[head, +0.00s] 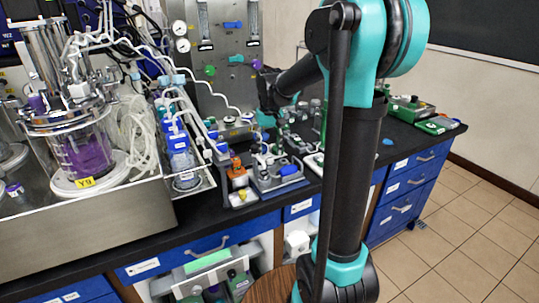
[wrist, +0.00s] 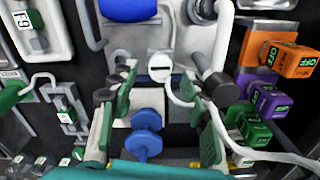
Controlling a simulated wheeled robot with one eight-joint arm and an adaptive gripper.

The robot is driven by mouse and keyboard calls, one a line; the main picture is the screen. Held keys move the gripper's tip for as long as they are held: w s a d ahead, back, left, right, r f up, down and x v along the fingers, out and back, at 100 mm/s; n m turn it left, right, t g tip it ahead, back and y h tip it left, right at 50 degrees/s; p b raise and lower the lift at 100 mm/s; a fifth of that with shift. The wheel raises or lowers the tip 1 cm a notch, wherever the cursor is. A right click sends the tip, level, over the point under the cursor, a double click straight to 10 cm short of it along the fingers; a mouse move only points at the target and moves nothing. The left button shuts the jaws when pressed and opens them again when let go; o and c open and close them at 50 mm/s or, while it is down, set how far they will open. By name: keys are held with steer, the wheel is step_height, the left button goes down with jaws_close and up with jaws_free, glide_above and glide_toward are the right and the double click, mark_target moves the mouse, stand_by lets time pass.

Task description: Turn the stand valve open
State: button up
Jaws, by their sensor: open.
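My gripper (wrist: 158,85) is open in the wrist view, with one green-padded finger on each side and nothing clamped between them. A white round part with a dark slot (wrist: 160,67) shows between the fingertips. Two blue round knobs (wrist: 145,138) show lower down between the fingers; I cannot tell whether a finger touches them. A blue rounded handle (wrist: 130,9) on a grey stand lies beyond the fingertips. A blue handle on a grey stand also shows in the head view (head: 290,170). I cannot tell which part is the stand valve, or its setting.
Orange (wrist: 290,58), purple (wrist: 268,101) and green (wrist: 254,130) blocks marked OFF stand close on the right. White tubes run beside the right finger. In the head view, a vessel with purple liquid (head: 85,155) stands left on the black bench (head: 110,250).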

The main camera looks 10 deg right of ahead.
mark_target(270, 158)
step_height(270, 158, up, 10)
steer(key=shift+f, duration=0.2)
stand_by(0.3)
